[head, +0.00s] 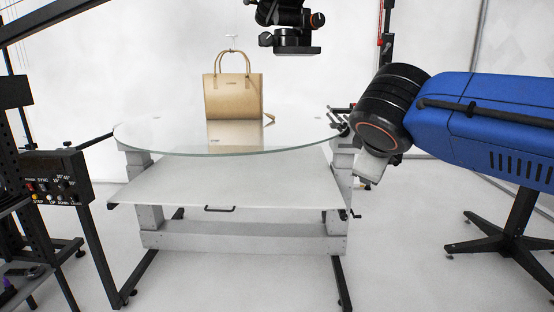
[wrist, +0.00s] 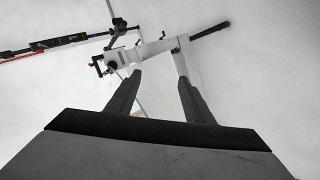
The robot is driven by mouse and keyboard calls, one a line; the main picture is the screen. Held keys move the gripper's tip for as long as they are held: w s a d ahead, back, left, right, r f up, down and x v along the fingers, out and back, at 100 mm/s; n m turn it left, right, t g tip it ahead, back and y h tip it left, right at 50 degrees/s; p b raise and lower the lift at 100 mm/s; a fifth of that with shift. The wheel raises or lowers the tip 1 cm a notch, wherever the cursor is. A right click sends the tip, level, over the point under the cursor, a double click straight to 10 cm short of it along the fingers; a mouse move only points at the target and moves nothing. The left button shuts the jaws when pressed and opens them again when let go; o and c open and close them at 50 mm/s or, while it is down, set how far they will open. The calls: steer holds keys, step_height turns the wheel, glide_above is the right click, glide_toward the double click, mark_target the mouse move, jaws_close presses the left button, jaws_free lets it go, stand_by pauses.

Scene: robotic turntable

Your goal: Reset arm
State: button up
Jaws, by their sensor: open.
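My gripper (wrist: 160,78) shows in the wrist view, with its two dark fingers spread apart. Nothing is between the fingers. I cannot make out my gripper in the head view. A tan handbag (head: 234,97) stands upright on a round glass turntable (head: 165,138) in the head view, its handles up. The bag does not show in the wrist view.
A blue studio light (head: 490,120) reaches in from the right. A black camera-like device (head: 290,35) hangs above the turntable. A control box (head: 58,180) stands at left. The wrist view shows a pale stand (wrist: 150,50) with a dark pole against white.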

steer(key=s+d+f+m+g+y, duration=0.1)
steer(key=s+d+f+m, duration=0.1)
steer(key=s+f, duration=0.4)
steer(key=s+d+f+m+g+y, duration=0.1)
steer(key=s+f+m, duration=0.4)
steer(key=f, duration=0.6)
steer(key=s+d+f+m+g+y, duration=0.1)
steer(key=s+d+f+m+g, duration=0.2)
steer(key=s+d+f, duration=0.2)
step_height(320, 180, down, 4)
steer(key=s, duration=0.2)
steer(key=shift+s+m, duration=0.35)
steer(key=shift+m, duration=0.05)
